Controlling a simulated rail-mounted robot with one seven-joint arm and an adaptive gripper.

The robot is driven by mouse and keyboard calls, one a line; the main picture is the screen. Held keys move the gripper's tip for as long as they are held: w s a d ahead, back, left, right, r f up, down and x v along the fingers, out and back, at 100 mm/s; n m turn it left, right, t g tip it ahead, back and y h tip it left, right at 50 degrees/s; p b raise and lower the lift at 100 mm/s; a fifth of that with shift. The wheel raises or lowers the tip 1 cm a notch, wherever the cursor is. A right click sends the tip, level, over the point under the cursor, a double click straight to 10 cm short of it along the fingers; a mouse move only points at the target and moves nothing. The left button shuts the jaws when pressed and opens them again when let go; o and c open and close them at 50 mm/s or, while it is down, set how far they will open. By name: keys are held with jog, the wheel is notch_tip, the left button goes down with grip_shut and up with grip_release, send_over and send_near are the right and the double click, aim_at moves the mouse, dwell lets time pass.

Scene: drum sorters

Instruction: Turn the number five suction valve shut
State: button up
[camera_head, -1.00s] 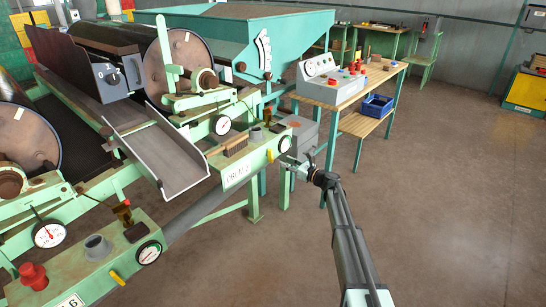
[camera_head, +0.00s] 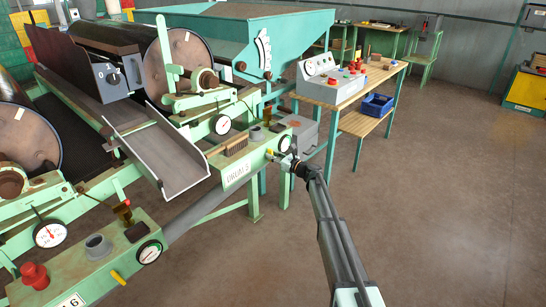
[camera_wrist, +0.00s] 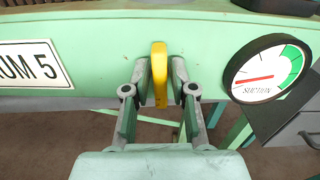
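The yellow suction valve lever (camera_wrist: 159,75) is on the front of the green beam beside the DRUM 5 label (camera_wrist: 32,63); it points up and down in the wrist view. In the head view the lever (camera_head: 269,155) is small, just left of my gripper (camera_head: 283,159). In the wrist view my gripper (camera_wrist: 160,92) is open, one finger on each side of the lever, with narrow gaps showing. The suction gauge (camera_wrist: 270,74) is right of the lever; its red needle points left, away from the green band.
A second station with its own yellow lever (camera_head: 118,277) and gauge (camera_head: 149,252) stands at the lower left. A wooden-topped bench (camera_head: 335,92) with a control box stands behind my gripper. The floor (camera_head: 440,200) to the right is clear.

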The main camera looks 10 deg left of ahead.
grip_shut()
jog(key=shift+f+n+b, duration=0.1)
jog(key=shift+n+b, duration=0.2)
jog(key=shift+b, duration=0.15)
jog(key=n+b, duration=0.5)
jog(key=b, duration=0.1)
jog(key=n+b, duration=0.5)
jog(key=b, duration=0.2)
jog(key=n+b, duration=0.6)
jog(key=b, duration=0.1)
jog(key=shift+s+a+f, duration=0.2)
jog(key=shift+s+f, duration=0.05)
jog(key=shift+s, duration=0.05)
